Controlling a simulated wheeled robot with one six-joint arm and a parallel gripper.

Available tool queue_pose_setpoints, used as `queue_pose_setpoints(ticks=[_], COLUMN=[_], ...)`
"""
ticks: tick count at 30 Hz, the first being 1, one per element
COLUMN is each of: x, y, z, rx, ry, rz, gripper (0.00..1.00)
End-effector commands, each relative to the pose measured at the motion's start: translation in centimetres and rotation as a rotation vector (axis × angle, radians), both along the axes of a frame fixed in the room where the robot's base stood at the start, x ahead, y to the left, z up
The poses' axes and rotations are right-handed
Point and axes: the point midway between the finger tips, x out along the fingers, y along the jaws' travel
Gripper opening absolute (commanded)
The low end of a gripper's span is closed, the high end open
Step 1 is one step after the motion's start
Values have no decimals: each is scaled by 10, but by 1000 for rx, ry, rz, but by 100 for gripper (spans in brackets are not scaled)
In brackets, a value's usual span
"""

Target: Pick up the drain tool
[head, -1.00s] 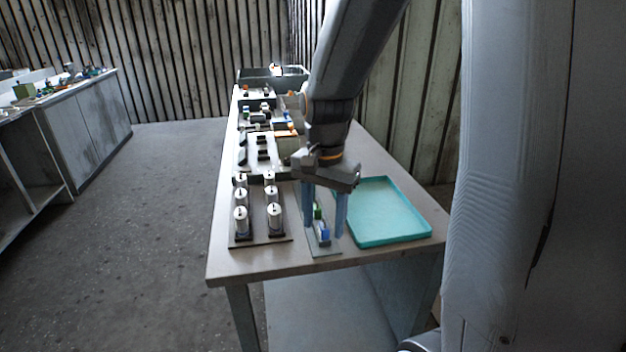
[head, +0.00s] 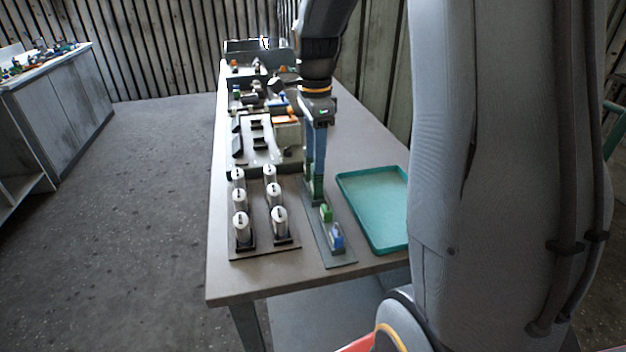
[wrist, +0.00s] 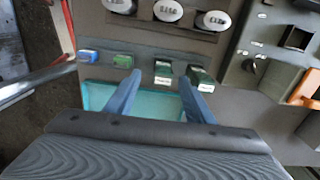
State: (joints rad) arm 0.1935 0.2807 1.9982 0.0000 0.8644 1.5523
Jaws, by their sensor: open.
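A dark strip (head: 330,252) lies on the table and holds a row of small tools. A blue tool (head: 337,238) is nearest the front edge, with a green tool (head: 326,213) behind it. The wrist view also shows a dark green tool with a white label (wrist: 162,72) and another dark green one (wrist: 200,76). The labels are too small to read, so I cannot tell which is the drain tool. My gripper (head: 314,182) is open above the strip's far part. In the wrist view its blue fingertips (wrist: 160,79) lie on either side of the labelled tool. Contact cannot be judged.
A teal tray (head: 375,205) lies right of the strip, its floor bare. Silver cylinders (head: 280,222) stand in two rows to the left. Fixtures with orange and dark parts (head: 285,121) crowd the table behind. A grey bin (head: 255,50) is at the far end.

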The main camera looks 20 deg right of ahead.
Motion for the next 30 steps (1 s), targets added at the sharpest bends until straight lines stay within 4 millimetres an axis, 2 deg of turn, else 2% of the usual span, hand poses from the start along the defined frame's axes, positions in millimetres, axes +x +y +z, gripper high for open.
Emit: queue_pose_setpoints(ticks=[8, 17, 26, 30], x=[2, 2, 1, 2], y=[-9, -9, -10, -10], z=[-10, -38, -75, -83], rx=[0, 0, 0, 0], ry=[0, 1, 2, -1], rz=[-29, -29, -26, -25], gripper=[48, 48, 48, 48])
